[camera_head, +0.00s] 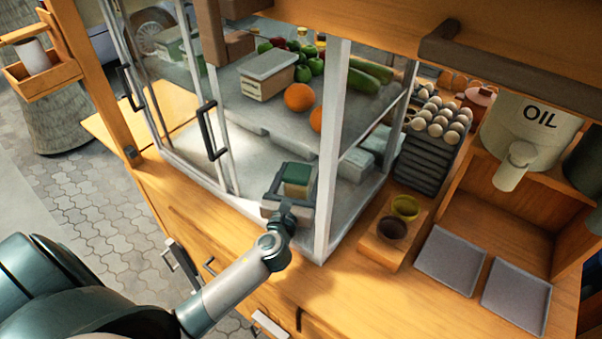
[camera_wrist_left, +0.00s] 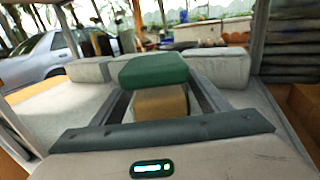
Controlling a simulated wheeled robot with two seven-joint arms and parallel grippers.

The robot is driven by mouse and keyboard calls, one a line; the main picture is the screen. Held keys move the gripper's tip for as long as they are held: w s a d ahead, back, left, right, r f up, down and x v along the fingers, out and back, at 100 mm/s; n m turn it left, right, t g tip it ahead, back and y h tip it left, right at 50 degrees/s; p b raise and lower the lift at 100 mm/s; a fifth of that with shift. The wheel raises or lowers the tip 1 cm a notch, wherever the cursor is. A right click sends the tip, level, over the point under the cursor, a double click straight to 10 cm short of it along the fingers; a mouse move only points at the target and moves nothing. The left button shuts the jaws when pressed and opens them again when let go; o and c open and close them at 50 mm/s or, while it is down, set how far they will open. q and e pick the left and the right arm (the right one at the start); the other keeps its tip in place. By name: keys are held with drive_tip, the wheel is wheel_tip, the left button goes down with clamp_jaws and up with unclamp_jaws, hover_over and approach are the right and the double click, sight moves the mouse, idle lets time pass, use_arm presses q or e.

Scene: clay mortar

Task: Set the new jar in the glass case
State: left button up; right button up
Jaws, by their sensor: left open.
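The jar, a tan block-shaped container with a green lid (camera_head: 297,173), stands inside the glass case (camera_head: 333,140) on its lower floor, near the front. In the left wrist view its green lid (camera_wrist_left: 153,70) and tan body (camera_wrist_left: 160,104) are straight ahead. My left gripper (camera_head: 286,190) reaches in through the front of the case. Its fingers are open, one on each side of the jar; I cannot tell whether they touch it. The jar's underside is hidden. My right gripper is not in view.
Pale lidded boxes (camera_head: 356,163) stand behind the jar; the upper shelf holds a box (camera_head: 268,75), oranges (camera_head: 299,97) and vegetables. A case post stands close right of my gripper. Door handles (camera_head: 208,130) are at left. Cups (camera_head: 392,228), trays (camera_head: 451,260) and eggs (camera_head: 437,118) are outside.

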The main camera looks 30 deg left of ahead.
sight(294, 193)
use_arm(q)
drive_tip(key=b+v, duration=0.1)
drive_tip(key=v, duration=0.7)
drive_tip(key=shift+s+d+b, duration=0.1)
drive_tip(key=shift+s+b, duration=0.2)
drive_tip(key=shift+v, duration=1.1)
drive_tip(key=shift+s, duration=0.1)
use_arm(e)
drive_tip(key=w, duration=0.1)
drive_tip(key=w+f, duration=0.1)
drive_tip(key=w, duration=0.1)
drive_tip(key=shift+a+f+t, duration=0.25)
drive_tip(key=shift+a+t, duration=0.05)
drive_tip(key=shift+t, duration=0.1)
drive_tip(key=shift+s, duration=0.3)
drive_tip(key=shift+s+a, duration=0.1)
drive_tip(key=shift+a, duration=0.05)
